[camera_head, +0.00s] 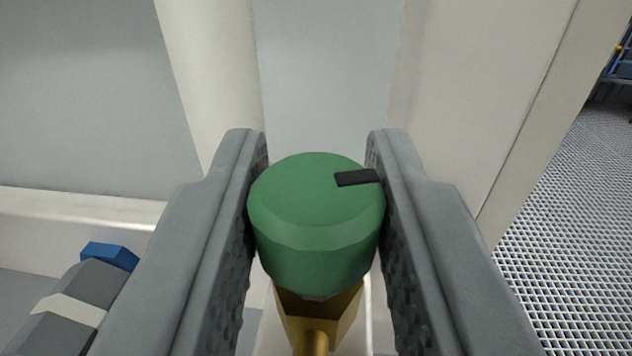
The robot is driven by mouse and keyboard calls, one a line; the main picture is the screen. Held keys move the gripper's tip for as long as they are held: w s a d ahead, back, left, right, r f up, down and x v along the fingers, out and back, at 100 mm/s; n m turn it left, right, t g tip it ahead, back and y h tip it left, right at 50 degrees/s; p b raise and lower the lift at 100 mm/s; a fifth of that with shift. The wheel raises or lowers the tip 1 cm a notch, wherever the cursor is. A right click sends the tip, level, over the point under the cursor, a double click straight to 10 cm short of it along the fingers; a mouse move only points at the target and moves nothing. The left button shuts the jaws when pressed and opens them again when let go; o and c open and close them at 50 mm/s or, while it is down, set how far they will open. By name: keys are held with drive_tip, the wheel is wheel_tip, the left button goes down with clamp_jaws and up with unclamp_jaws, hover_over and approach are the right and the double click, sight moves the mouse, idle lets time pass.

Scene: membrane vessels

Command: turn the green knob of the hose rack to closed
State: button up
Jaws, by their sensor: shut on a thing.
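The green knob (305,235) is in the middle of the head camera view, between the two grey fingers of my gripper (316,195). It is a round, faceted knob with a short black mark on its top face, pointing to the right. My gripper is shut on the knob, with one finger against each side. Below the knob a brass valve body (320,315) shows. The lower parts of the valve and the rest of the hose rack are mostly hidden by the knob and fingers.
A grey, white and blue fitting (82,300) lies at the lower left, beside the left finger. Pale upright panels (325,80) stand behind the knob. A grated floor (570,220) is open on the right.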

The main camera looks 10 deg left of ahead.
drive_tip(key=shift+m+g+h, duration=0.15)
drive_tip(key=shift+m+h, duration=0.95)
drive_tip(key=shift+h, duration=0.6)
drive_tip(key=shift+m+g+h, duration=0.15)
drive_tip(key=shift+m+h, duration=0.95)
drive_tip(key=shift+h, duration=0.6)
drive_tip(key=shift+a+m+h, duration=0.1)
drive_tip(key=shift+m+h, duration=0.3)
drive_tip(key=shift+h, duration=0.2)
drive_tip(key=shift+m+g+h, duration=1.8)
drive_tip(key=shift+m+h, duration=0.2)
drive_tip(key=shift+h, duration=0.7)
drive_tip(key=shift+r, duration=0.1)
drive_tip(key=o, duration=0.7)
drive_tip(key=shift+c, duration=0.2)
drive_tip(key=v, duration=1.7)
drive_tip(key=shift+a, duration=0.25)
